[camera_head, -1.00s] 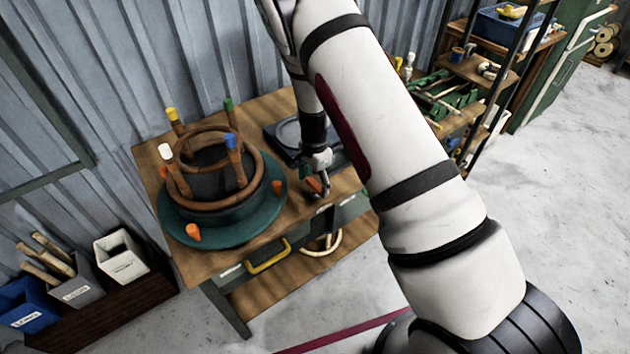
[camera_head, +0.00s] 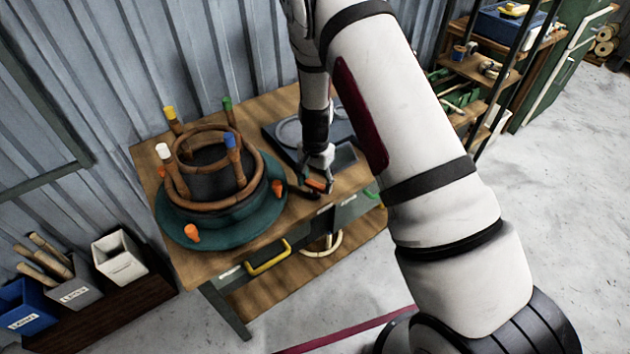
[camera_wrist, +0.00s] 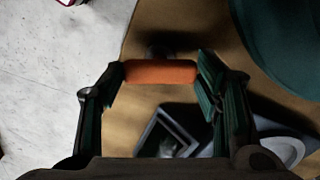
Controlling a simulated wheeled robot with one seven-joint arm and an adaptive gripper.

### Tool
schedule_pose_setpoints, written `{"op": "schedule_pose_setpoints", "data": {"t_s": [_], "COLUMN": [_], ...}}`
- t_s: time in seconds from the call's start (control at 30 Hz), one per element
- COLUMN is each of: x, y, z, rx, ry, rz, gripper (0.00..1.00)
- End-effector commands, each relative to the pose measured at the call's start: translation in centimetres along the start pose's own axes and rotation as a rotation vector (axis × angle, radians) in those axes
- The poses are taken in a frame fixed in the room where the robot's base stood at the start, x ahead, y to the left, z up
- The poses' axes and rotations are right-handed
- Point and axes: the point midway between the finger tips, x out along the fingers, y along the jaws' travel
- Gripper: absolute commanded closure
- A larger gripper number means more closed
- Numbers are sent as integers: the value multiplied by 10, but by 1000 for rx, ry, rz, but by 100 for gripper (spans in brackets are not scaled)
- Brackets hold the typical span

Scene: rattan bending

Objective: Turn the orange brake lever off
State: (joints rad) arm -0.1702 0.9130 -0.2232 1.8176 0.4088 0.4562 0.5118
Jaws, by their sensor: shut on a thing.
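The orange brake lever handle (camera_head: 315,185) is by the front edge of the workbench, right of the green round base. In the wrist view the orange handle (camera_wrist: 160,72) lies crosswise between my two dark green fingers. My gripper (camera_wrist: 162,79) is shut on it, one finger at each end. In the head view my gripper (camera_head: 319,182) reaches down to the handle and partly hides it. The lever's mount is dark and unclear, so I cannot tell its exact setting.
The green round base (camera_head: 175,229) carries a rattan frame (camera_head: 258,168) with coloured post caps and orange knobs (camera_head: 192,233). A dark plate (camera_head: 276,138) lies behind my gripper. A yellow drawer handle (camera_head: 268,258) juts from the bench front. Shelves stand at right; open floor lies in front.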

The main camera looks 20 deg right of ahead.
Motion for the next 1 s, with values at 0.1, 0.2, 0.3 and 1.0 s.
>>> {"op": "schedule_pose_setpoints", "data": {"t_s": [0.1, 0.2, 0.3, 1.0], "x": [0, 0, 1, 0], "y": [-1, -1, 0, -1], "z": [-1, -1, -1, 0], "rx": [-110, -206, -301, -939], "ry": [-1, 0, 0, 0], "rz": [-1, -2, -1, -1], "gripper": [70, 70, 70, 70]}}
